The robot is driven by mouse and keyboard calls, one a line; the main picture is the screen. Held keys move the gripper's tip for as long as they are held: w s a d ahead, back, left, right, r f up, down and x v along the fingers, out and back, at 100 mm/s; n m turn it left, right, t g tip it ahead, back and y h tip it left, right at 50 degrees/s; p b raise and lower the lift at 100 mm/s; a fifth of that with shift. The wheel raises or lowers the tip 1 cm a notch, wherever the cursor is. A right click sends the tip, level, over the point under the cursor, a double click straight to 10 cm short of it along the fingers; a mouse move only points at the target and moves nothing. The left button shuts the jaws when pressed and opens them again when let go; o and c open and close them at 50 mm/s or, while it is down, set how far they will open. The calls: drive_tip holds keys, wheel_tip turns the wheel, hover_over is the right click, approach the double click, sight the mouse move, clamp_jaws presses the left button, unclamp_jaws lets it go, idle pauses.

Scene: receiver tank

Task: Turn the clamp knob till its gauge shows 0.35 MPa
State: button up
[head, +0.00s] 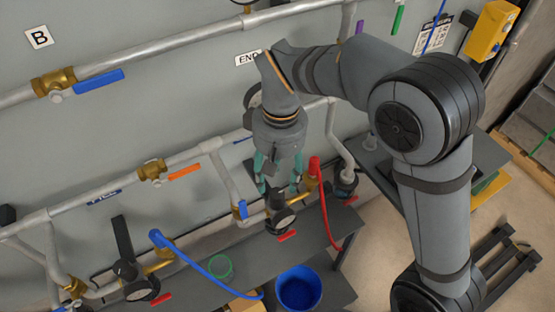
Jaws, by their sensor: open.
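My gripper (279,186) points down above the shelf in the middle of the head view. Its teal fingers are apart, on either side of a dark knob (277,199); I cannot tell whether they touch it. A round gauge (281,222) with a red tag sits just below this knob. Its needle and numbers are too small to read. No label naming the clamp knob is legible, and my arm hides part of a wall label beginning "END" (246,58).
Grey pipes carry valves with blue (98,80) and orange (184,173) handles. Another gauge (142,289) stands lower left and a third (346,180) right of my gripper. A red hose (325,210) hangs close by on the right. A blue bucket (298,288) stands below.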

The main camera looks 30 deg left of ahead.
sight(277, 192)
wheel_tip(277, 192, up, 7)
idle(0.3)
drive_tip(key=shift+f, duration=0.2)
wheel_tip(277, 192, down, 12)
drive_tip(key=shift+s, duration=0.1)
idle(0.5)
drive_tip(key=shift+r, duration=0.1)
